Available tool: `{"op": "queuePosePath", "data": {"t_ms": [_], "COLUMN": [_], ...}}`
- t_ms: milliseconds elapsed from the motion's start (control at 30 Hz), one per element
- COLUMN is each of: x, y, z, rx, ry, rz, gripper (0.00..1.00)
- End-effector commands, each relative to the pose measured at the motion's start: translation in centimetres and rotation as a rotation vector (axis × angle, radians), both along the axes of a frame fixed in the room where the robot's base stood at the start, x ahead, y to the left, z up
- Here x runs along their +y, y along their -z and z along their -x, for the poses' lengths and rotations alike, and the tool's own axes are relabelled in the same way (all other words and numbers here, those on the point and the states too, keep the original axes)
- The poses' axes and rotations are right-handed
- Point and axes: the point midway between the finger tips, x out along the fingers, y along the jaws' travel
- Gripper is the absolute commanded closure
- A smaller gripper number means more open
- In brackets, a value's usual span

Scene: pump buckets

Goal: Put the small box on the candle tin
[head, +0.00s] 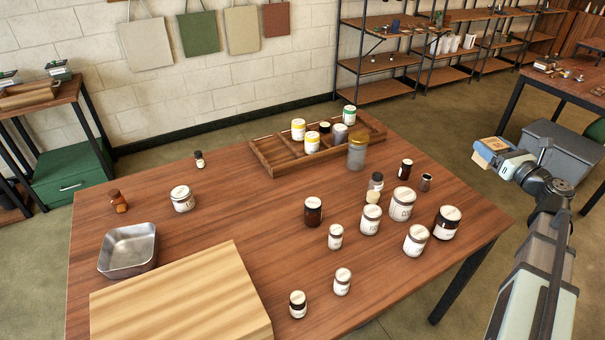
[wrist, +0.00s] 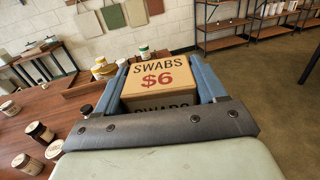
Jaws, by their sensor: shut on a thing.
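My gripper (head: 489,152) is at the right in the head view, raised beyond the table's right edge. It is shut on the small box (wrist: 157,74), a tan carton marked "SWABS $6", held between the two blue fingers in the wrist view. The box also shows as a small tan patch in the head view (head: 494,144). I cannot tell for sure which container is the candle tin. Round white-labelled containers stand on the table, one alone at the left (head: 182,199) and others at the right, such as a wide one (head: 402,204). The box is apart from all of them.
The wooden table (head: 240,215) holds a metal pan (head: 128,250), a pale wooden block (head: 180,300) and a divided wooden tray (head: 270,160) with several jars. A dark jar (head: 447,222) stands near the right edge. The table's left middle is mostly clear. A grey bin (head: 560,155) stands beyond the gripper.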

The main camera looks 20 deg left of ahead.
Motion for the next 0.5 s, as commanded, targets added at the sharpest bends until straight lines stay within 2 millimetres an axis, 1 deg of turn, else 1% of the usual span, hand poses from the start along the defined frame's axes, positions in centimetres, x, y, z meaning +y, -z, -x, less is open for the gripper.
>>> {"op": "queuePosePath", "data": {"t_ms": [33,167,267,367,500], "x": [1.3,4.1,6.7,9.7,14.6], "y": [0.2,0.2,0.2,0.2,0.2], "z": [-0.6,-1.5,-2.3,-3.1,-4.1], "rx": [0.001,0.001,0.001,0.001,0.001], "ry": [-0.018,-0.051,-0.082,-0.118,-0.172], "rz": [0.000,0.000,0.000,0.000,0.000], "gripper": [0.60,0.60,0.60,0.60,0.60]}}
